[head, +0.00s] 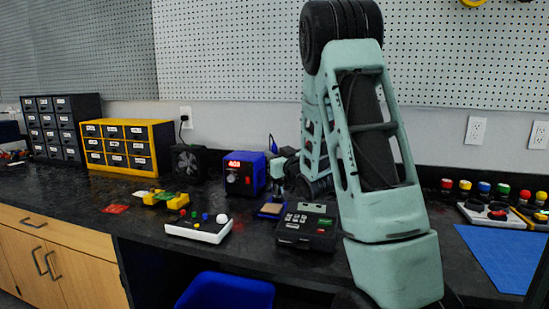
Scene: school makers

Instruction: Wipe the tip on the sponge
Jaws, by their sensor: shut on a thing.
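A blue soldering station (244,173) with a lit red display stands on the dark bench. Right of it, my gripper (278,176) is small in view and partly hidden by my own arm. It is shut on what looks like the soldering iron (272,143), whose blue end sticks up above the gripper. The iron's tip is too small and dark to make out. The sponge (271,209), brownish in a blue holder, lies on the bench just below the gripper. I cannot tell whether the tip touches it.
A dark device with buttons (306,226) sits right of the sponge, and a white controller box (199,228) sits left. Yellow parts (160,198) and a black fan box (187,163) are farther left. A blue mat (508,255) lies at right. A blue bin (226,291) stands below the bench edge.

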